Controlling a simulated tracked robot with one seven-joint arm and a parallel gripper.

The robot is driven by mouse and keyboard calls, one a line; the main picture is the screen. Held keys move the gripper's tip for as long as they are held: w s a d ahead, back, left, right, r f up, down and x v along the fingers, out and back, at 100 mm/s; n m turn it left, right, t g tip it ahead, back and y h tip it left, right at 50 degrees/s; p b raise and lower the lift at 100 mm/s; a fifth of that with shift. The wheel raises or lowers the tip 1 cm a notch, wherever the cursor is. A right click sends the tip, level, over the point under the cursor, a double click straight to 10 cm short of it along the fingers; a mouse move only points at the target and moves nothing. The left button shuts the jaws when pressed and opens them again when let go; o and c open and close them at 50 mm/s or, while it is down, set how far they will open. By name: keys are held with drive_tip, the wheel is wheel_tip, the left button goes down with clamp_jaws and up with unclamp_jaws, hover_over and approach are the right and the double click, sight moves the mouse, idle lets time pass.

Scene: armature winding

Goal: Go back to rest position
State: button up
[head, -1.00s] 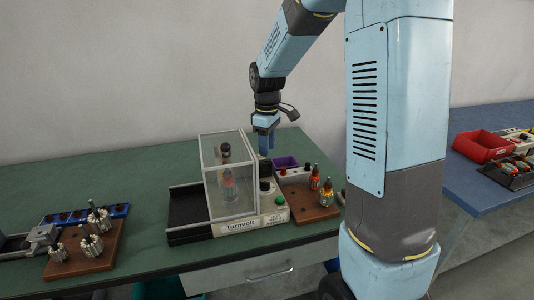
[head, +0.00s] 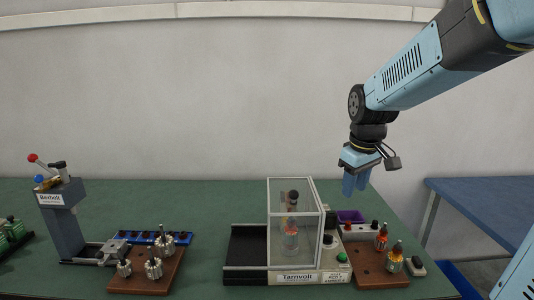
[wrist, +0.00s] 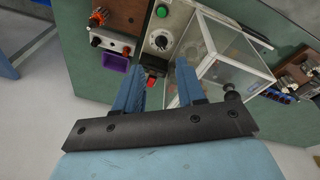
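My gripper (head: 356,184) is in the air above the right part of the green bench (head: 215,200), a little right of and behind the clear-walled Tarnvolt machine (head: 297,277). In the wrist view its two blue fingers (wrist: 155,85) stand apart with nothing between them. Below them the wrist view shows the machine's dial and red button (wrist: 151,82), at a distance. An armature stands inside the machine's clear guard (head: 291,235).
A brown board (head: 375,275) with wound armatures and a purple bin (head: 350,215) lie right of the machine. Another brown board (head: 148,275) with bare armatures, a blue rack (head: 155,238) and the Berholt press (head: 66,220) are left. A blue table (head: 485,210) stands at the right.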

drive_tip(key=s+r+m+t, duration=0.1)
drive_tip(key=s+r+m, duration=0.1)
drive_tip(key=s, duration=0.6)
drive_tip(key=s+d+r+m+t, duration=0.1)
drive_tip(key=s+m, duration=0.3)
drive_tip(key=s, duration=0.4)
drive_tip(key=shift+s+d+r+t, duration=0.2)
drive_tip(key=shift+s+r+t, duration=0.15)
drive_tip(key=shift+r+t, duration=0.4)
